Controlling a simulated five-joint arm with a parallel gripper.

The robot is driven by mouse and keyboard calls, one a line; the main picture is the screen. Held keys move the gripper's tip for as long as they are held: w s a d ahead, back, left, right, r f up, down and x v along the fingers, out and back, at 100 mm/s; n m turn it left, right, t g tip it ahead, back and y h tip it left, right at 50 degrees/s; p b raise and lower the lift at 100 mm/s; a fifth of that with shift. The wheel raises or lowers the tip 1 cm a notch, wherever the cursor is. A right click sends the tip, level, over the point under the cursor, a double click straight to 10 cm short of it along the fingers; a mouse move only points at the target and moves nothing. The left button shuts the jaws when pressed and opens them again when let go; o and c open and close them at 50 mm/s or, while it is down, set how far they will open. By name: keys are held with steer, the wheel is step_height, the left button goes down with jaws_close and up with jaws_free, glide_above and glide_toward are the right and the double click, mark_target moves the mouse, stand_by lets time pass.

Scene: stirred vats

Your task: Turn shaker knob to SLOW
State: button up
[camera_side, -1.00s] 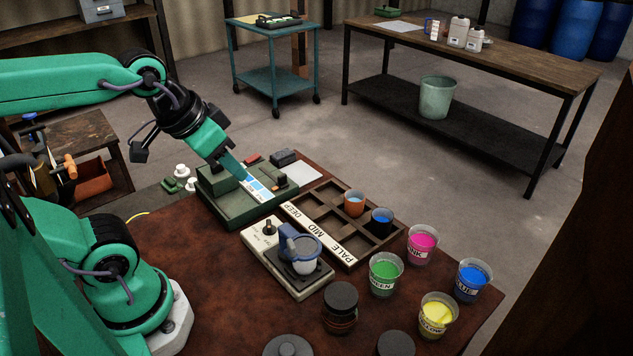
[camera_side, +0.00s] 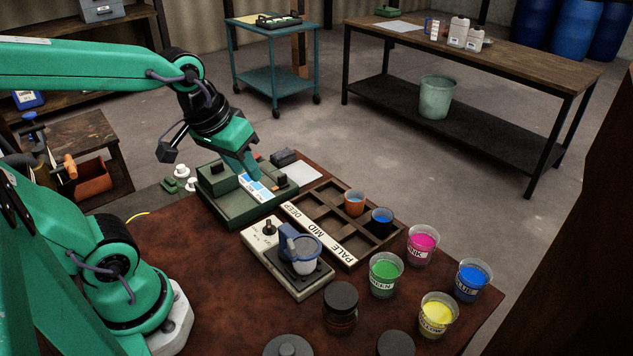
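The shaker (camera_side: 256,238) is a pale box with a dark base on the brown table. Its dark knob (camera_side: 269,229) stands on the pale panel at its far left end. The small markings around the knob are too small to read, so its setting cannot be told. A blue clamp (camera_side: 288,240) on the shaker holds a clear cup (camera_side: 306,250). My gripper (camera_side: 254,177) points down over the green device behind the shaker, apart from the knob. Its fingers look like one narrow tip, so I cannot tell whether they are open or shut.
The green device (camera_side: 232,208) bears a blue-and-white strip. A wooden tray (camera_side: 338,256) marked DEEP, MID and PALE holds two small cups. Pink (camera_side: 422,243), green (camera_side: 385,274), blue (camera_side: 471,281) and yellow (camera_side: 437,315) paint cups stand right. Dark round jars (camera_side: 340,305) stand in front.

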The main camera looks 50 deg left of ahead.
mark_target(269, 223)
steer(key=shift+w+a+f+n+g, duration=0.65)
steer(key=shift+w+f+n, duration=0.35)
steer(key=shift+f+n, duration=0.7)
steer(key=shift+w+a+f+n+g, duration=0.5)
steer(key=shift+w+f+n+g, duration=0.6)
steer(key=shift+f, duration=0.95)
steer(key=shift+w+a+f+n+g, duration=0.35)
steer(key=shift+w+a+f+n, duration=0.4)
steer(key=shift+f+n, duration=1.05)
steer(key=shift+w+d+f, duration=0.1)
steer(key=shift+d+f, duration=0.05)
steer(key=shift+f, duration=0.05)
steer(key=shift+f, duration=3.75)
jaws_close()
